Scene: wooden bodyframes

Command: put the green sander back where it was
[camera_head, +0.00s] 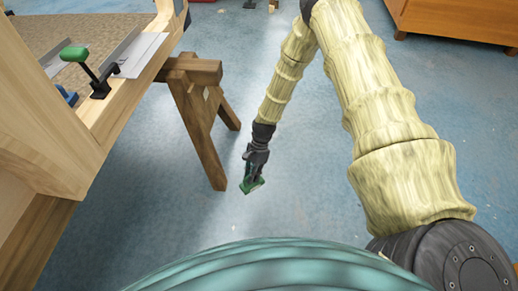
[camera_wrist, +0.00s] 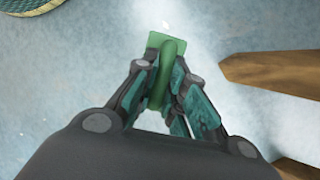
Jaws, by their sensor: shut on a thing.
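The green sander (camera_head: 252,186) is in my gripper (camera_head: 254,178), which hangs above the blue floor, to the right of the wooden trestle. In the wrist view the sander (camera_wrist: 155,41) shows a flat green plate and a rounded green handle between the fingers of my gripper (camera_wrist: 165,85). The fingers are closed around the handle and hide part of it. No surface touches the sander from below that I can make out.
A wooden trestle (camera_head: 197,120) stands left of my gripper and bears a wooden frame (camera_head: 68,130). On the frame are a black clamp with a green handle (camera_head: 75,54) and metal plates (camera_head: 135,56). An orange-brown cabinet (camera_head: 460,20) is at the back right. Blue floor (camera_head: 150,215) lies open between.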

